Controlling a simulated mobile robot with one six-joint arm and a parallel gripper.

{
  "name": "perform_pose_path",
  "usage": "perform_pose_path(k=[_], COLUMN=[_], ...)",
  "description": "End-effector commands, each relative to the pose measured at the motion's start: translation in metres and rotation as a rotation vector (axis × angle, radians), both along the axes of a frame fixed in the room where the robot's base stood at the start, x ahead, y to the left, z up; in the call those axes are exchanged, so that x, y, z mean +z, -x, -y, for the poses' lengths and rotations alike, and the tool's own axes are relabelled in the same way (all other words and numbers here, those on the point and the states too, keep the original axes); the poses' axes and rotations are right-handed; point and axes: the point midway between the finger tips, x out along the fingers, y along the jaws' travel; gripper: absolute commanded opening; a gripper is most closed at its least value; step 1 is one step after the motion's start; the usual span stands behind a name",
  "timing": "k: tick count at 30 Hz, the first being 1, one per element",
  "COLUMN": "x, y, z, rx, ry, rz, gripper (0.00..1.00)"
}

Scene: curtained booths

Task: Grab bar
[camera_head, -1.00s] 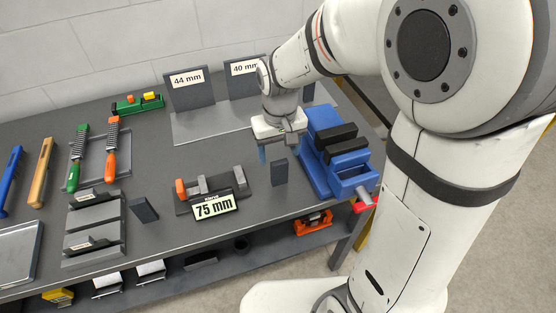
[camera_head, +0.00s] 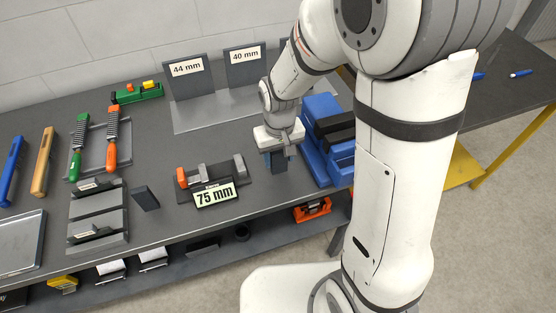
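A dark grey upright bar (camera_head: 279,164) stands on the workbench between the caliper-like gauge with the "75 mm" label and the blue vise. My gripper (camera_head: 274,153) points down directly at this bar, with its fingers at the bar's upper part. The gripper body hides the top of the bar. I cannot tell whether the fingers are closed on it or only around it. A second dark bar (camera_head: 145,198) stands left of the gauge, beside a grey rack.
The gauge (camera_head: 214,186) is close left of my gripper and the blue vise (camera_head: 322,135) close right. Plates marked "44 mm" (camera_head: 188,78) and "40 mm" (camera_head: 245,65) stand behind. Files (camera_head: 112,141) lie at left. The bench (camera_head: 185,148) is bare left of the gripper.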

Motion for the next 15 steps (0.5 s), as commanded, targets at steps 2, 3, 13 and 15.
perform_pose_path(k=[2, 3, 13, 15], x=[0.0001, 0.0002, 0.0002, 0.0003], y=[0.0000, -0.0002, -0.0001, -0.0002], z=[0.0001, 0.0002, 0.0004, 0.0004], rx=[0.000, 0.000, -0.001, -0.001], ry=[0.000, 0.000, 0.000, 0.000], rz=[0.000, 0.000, 0.000, 0.000], gripper=[0.41, 0.38, 0.11, 0.05])
